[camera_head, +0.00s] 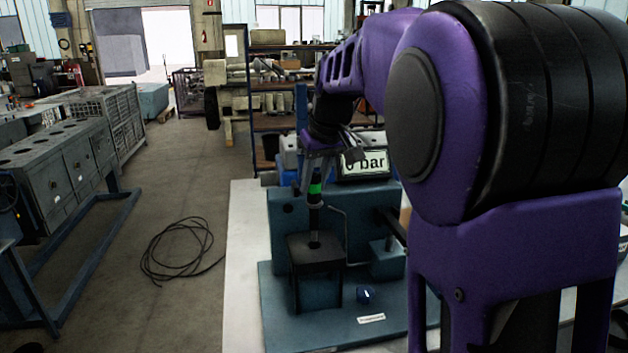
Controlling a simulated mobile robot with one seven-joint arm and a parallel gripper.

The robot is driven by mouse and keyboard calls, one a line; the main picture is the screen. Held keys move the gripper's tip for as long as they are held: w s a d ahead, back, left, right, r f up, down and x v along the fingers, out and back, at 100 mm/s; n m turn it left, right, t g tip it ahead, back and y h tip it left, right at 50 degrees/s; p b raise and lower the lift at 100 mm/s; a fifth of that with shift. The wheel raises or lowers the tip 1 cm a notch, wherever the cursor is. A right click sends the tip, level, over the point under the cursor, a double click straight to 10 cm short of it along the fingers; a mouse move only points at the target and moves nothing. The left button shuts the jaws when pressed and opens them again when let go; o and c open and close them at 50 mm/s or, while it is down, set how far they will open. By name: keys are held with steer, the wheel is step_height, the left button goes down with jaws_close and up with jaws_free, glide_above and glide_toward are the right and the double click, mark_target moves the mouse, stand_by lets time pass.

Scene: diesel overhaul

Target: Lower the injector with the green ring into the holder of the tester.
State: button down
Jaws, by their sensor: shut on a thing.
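The injector with the green ring (315,189) is upright, a dark slim body with a bright green band near its top. My gripper (316,172) is shut on the upper end of the injector, above the green ring. The tester (286,215) is a blue-green bench unit with a display reading 0 bar. Its holder (303,256) is a dark block on legs at the front. The injector's lower end is at the holder's top in the picture. I cannot tell whether it is in the opening or just above it.
A thin bent pipe (345,235) rises just right of the injector. The white table (241,275) has bare room at left. A black cable (180,258) lies on the floor. My arm hides the right side.

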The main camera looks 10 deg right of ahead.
mark_target(317, 214)
stand_by(0.4)
steer(key=shift+f+b, duration=1.25)
steer(key=shift+f, duration=0.6)
steer(key=shift+f+b, duration=1.15)
steer(key=shift+f, duration=0.65)
steer(key=shift+f+b, duration=0.95)
steer(key=shift+f, duration=0.25)
